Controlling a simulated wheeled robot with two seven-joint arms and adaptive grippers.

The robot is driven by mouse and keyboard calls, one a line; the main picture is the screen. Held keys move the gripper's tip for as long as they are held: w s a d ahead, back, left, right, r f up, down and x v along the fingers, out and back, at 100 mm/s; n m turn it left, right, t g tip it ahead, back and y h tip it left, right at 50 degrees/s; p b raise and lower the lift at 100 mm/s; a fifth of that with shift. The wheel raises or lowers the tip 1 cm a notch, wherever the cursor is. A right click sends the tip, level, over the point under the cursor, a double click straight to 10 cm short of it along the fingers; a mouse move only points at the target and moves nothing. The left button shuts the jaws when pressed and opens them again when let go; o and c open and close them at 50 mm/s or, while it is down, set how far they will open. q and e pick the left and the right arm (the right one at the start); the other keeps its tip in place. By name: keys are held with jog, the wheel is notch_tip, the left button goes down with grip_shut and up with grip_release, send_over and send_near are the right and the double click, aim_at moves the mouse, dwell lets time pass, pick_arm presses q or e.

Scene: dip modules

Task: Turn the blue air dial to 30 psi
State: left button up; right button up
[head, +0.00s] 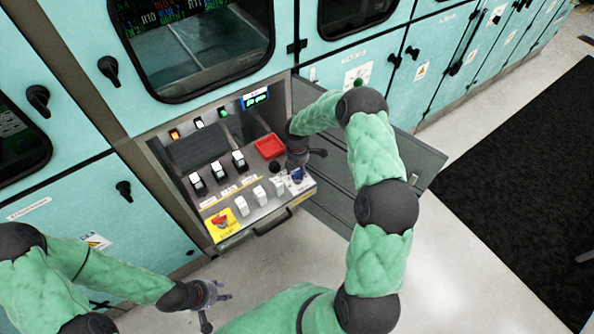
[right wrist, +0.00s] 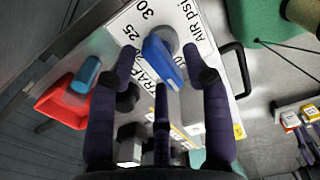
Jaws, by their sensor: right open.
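The blue air dial (right wrist: 160,58) is on the sloped panel, beside a white label (right wrist: 116,35) reading AIR psi with 25 and 30. In the head view the dial (head: 297,175) is at the panel's right end, partly covered by my right gripper (head: 305,162). In the right wrist view my right gripper (right wrist: 160,65) is open, with fingers to either side of the dial and one below it. I cannot tell whether they touch it, or which number the dial points to. My left gripper (head: 213,296) is open and empty, low in front of the cabinet.
An open grey door (head: 408,160) stands right of the panel. The floor in front is clear.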

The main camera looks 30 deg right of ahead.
jog(key=shift+f, duration=0.1)
grip_shut()
